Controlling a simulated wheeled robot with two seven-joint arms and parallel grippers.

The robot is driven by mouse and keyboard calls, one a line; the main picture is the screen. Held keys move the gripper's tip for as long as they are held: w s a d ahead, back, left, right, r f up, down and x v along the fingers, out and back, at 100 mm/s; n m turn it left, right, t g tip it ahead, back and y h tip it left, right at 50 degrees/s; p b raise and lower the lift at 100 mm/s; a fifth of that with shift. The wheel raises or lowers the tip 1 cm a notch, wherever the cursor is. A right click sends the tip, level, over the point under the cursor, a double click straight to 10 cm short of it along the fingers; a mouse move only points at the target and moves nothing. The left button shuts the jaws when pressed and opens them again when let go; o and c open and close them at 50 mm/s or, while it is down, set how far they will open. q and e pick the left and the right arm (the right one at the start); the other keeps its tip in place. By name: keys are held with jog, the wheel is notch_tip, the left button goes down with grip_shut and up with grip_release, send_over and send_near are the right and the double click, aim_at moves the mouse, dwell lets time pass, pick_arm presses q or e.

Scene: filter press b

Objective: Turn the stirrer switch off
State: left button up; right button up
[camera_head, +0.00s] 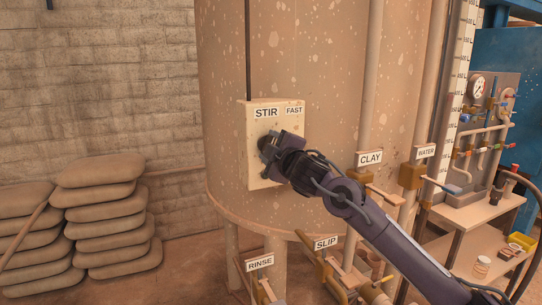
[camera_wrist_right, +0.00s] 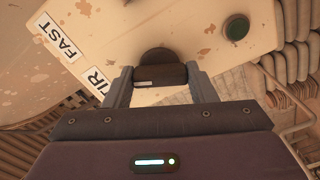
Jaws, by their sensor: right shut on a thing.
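The stirrer switch box (camera_head: 285,127) is a cream panel on the front of the large tank in the head view, labelled STIR and FAST. My right gripper (camera_head: 266,146) is at the panel and covers most of the switch there. In the right wrist view the switch knob (camera_wrist_right: 158,60) is dark and round-backed. The fingers of my right gripper (camera_wrist_right: 160,82) are on both sides of the knob, shut on it. My left gripper is not in view.
The tank (camera_head: 335,50) stands behind the panel. CLAY (camera_head: 370,159), WATER (camera_head: 426,151), SLIP (camera_head: 326,243) and RINSE (camera_head: 260,262) labels mark valves and pipes to the right and below. Stacked sacks (camera_head: 105,205) lie at the left. A gauge board (camera_head: 490,110) stands far right.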

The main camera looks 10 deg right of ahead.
jog(key=n+b, duration=0.2)
jog(key=n, duration=0.2)
jog(key=shift+f+n, duration=0.15)
jog(key=shift+n, duration=0.25)
jog(key=shift+b, duration=0.3)
jog(key=o, duration=1)
jog(key=s, duration=0.2)
jog(key=s+d+b, duration=0.1)
jog(key=s, duration=0.2)
jog(key=s+b, duration=0.1)
jog(key=s, duration=0.1)
jog(key=shift+s+d, duration=0.2)
jog(key=shift+s, duration=0.15)
